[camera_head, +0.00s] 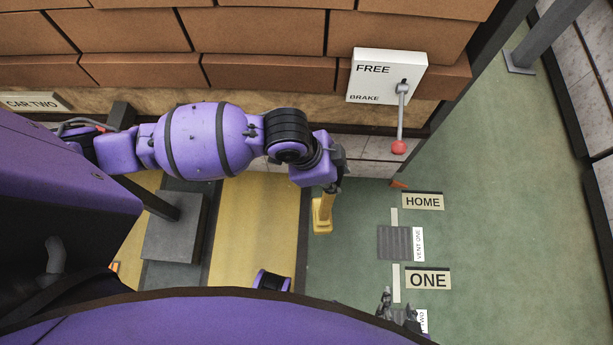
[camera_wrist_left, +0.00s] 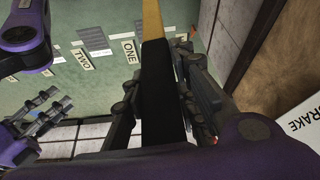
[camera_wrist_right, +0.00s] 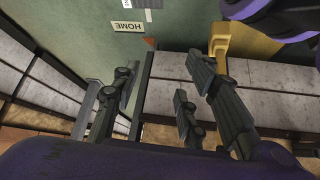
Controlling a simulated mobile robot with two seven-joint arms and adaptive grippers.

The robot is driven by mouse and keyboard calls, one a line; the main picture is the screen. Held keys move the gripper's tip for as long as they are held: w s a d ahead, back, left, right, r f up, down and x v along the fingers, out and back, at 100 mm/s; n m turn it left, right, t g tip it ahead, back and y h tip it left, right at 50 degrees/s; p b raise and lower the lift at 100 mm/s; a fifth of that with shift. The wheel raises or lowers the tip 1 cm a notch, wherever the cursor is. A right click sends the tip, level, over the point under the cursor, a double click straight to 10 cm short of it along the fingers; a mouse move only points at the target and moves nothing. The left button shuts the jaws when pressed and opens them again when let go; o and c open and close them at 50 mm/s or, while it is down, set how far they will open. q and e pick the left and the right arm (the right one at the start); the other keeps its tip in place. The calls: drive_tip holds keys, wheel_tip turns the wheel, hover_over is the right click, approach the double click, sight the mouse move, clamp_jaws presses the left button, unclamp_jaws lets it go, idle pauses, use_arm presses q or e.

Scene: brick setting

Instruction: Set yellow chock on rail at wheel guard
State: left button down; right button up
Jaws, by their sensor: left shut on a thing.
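The yellow chock (camera_head: 322,212) hangs below my left gripper (camera_head: 336,172) in the head view, over the green floor. My left gripper is shut on its dark handle (camera_wrist_left: 160,100); the yellow part (camera_wrist_left: 152,20) shows at the top of the left wrist view. The chock also shows in the right wrist view (camera_wrist_right: 235,42), beyond my right fingers. My right gripper (camera_head: 397,307) is open and apart from the chock, low in the head view; its spread fingers show in the right wrist view (camera_wrist_right: 155,105). I cannot clearly pick out the rail or the wheel guard.
A white FREE/BRAKE panel (camera_head: 372,72) with a red-knobbed lever (camera_head: 398,146) is on the brick-coloured stack. HOME (camera_head: 423,201) and ONE (camera_head: 428,279) labels and a dark vent (camera_head: 393,243) lie on the green floor. A grey block (camera_head: 172,228) stands at left. Open floor lies right.

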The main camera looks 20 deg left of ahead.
use_arm(q)
drive_tip(key=shift+w+d+f+m+b, duration=0.15)
drive_tip(key=shift+w+f+m+b, duration=0.15)
drive_tip(key=shift+f, duration=0.35)
drive_tip(key=shift+w+f+m+b, duration=0.15)
drive_tip(key=shift+f+m+b, duration=0.15)
drive_tip(key=shift+f, duration=0.15)
drive_tip(key=w+a+f+b, duration=0.3)
drive_tip(key=w+a+f, duration=0.6)
drive_tip(key=f, duration=0.4)
drive_tip(key=shift+a, duration=0.75)
drive_tip(key=c, duration=1.4)
unclamp_jaws()
drive_tip(key=shift+s+a+g, duration=0.1)
drive_tip(key=shift+s+g, duration=0.1)
drive_tip(key=shift+g, duration=0.1)
drive_tip(key=p+v, duration=0.1)
drive_tip(key=v, duration=1.1)
drive_tip(key=shift+p, duration=0.4)
